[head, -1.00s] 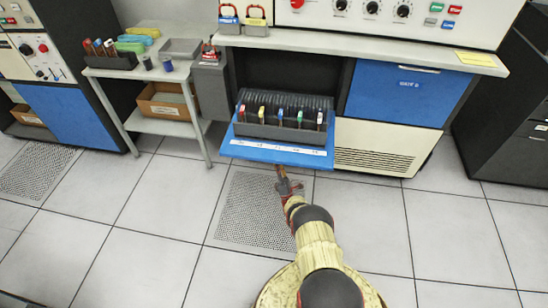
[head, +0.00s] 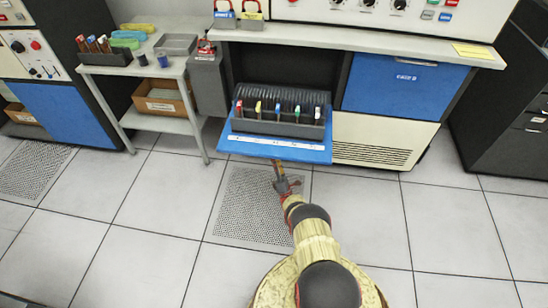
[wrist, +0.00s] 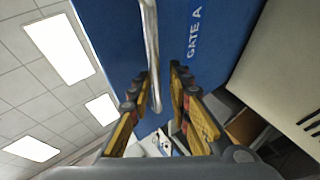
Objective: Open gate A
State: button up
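Gate A is a blue panel (head: 250,146) folded down and out in front of the console in the head view, with a white strip along its upper face. The wrist view shows its outer blue face (wrist: 215,60) with the "GATE A" lettering and a metal bar handle (wrist: 152,35). My gripper (head: 281,180) is just below and in front of the panel's front edge. In the wrist view, my gripper's fingers (wrist: 161,72) are apart, and the handle runs down into the gap close to the left finger. Contact with the handle cannot be told.
A dark rack (head: 277,127) with several coloured-tab cards sits in the opening behind the gate. A second blue gate (head: 390,90) to the right is shut. A side table (head: 118,71) with pens and trays stands left. The floor in front is clear.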

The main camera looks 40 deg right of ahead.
jog(key=shift+w+d+r, duration=0.1)
jog(key=shift+d+r, duration=0.1)
jog(key=shift+r, duration=0.25)
jog(key=shift+r, duration=0.1)
